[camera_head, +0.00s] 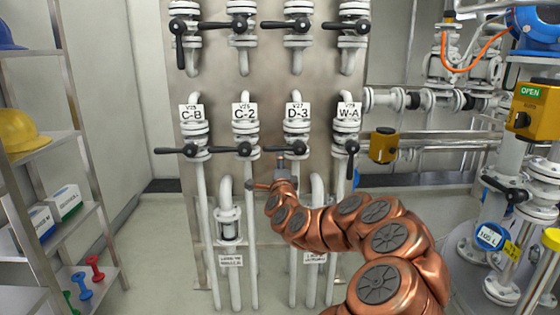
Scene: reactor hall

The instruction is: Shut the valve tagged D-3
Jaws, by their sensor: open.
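The tag D-3 (297,112) is the third from the left in a row of white tags on the grey panel. Below it is the D-3 valve (298,147), on a white vertical pipe. Its black lever lies level, across the pipe, and reaches left toward the C-2 valve. My gripper (281,164), at the end of my copper arm, is just below this lever in the picture. It is open and holds nothing that I can see. It is small and partly hidden by its own wrist, and I cannot tell whether it touches the lever.
Valves C-B (191,150) and C-2 (245,149) have level levers; the W-A lever (351,152) hangs down. More valves are above. A shelf (45,147) stands left; pipes with a yellow box (384,146) are right. Floor is clear between shelf and panel.

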